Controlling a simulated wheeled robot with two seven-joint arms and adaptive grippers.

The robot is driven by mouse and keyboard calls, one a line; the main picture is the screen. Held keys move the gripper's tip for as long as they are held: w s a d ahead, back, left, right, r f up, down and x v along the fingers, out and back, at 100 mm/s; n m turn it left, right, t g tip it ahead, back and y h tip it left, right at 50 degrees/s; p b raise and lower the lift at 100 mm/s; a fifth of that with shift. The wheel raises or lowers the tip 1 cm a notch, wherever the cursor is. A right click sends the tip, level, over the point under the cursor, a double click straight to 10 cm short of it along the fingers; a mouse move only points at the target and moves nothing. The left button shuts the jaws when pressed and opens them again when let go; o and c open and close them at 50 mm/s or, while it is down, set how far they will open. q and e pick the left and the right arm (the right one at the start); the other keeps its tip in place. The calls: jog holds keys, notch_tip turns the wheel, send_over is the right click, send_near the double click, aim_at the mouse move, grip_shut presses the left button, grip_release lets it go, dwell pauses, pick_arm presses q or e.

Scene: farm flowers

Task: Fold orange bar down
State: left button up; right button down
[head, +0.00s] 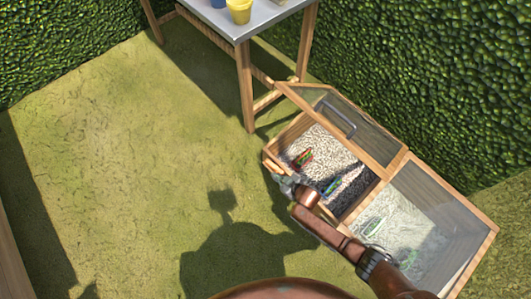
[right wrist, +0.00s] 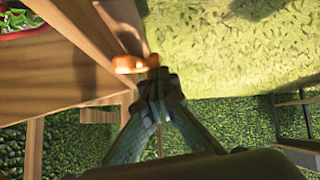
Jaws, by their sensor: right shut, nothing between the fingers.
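The orange bar (right wrist: 136,64) sticks out from the wooden edge of the planter box in the right wrist view. In the head view it is too small to make out surely beside my gripper. My right gripper (head: 282,182) is at the front left edge of the wooden planter box (head: 335,222). In the right wrist view my right gripper (right wrist: 158,76) has its fingertips together and empty, right by the end of the bar. I cannot tell whether they touch. My left gripper is not in view.
The box's left glass lid (head: 345,125) is raised, with gravel and small plants below. Its right glass lid (head: 430,210) lies over the other compartment. A table (head: 235,22) with a yellow pot (head: 239,11) stands behind. Hedges border the grass; the left is open grass.

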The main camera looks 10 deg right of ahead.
jog(key=shift+s+d+f, duration=0.15)
jog(key=shift+f, duration=0.2)
jog(key=shift+w+a+f+b, duration=0.25)
jog(key=shift+w+a+b, duration=0.15)
jog(key=shift+w, duration=0.25)
